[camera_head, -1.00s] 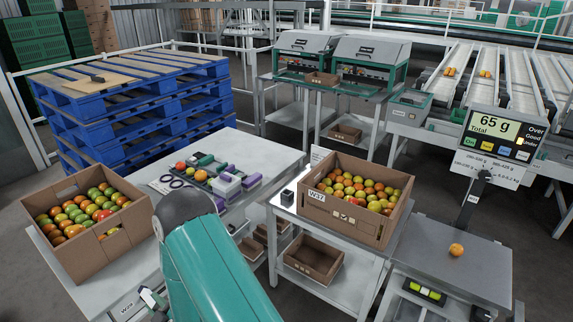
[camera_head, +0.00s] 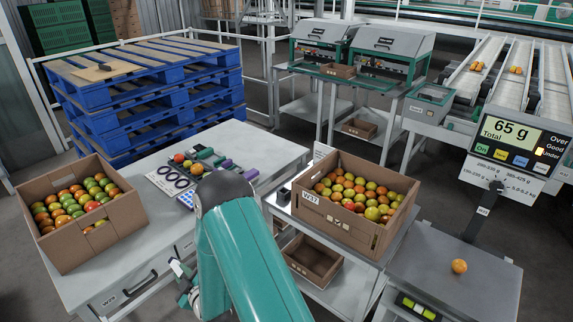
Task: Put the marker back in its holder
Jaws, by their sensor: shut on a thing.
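My gripper (camera_head: 180,270) shows only in part, small, at the left edge of my teal arm, in front of the left table's drawer side. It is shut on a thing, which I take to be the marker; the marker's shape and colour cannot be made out. My gripper is well to the left of and below this block in the picture.
The W37 carton (camera_head: 324,211) of tomatoes fills most of its stand. Another tomato carton (camera_head: 62,236) is on the left table (camera_head: 135,215), with rings and small tools behind my elbow. A scale (camera_head: 455,290) with one tomato is at right; its display reads 65 g.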

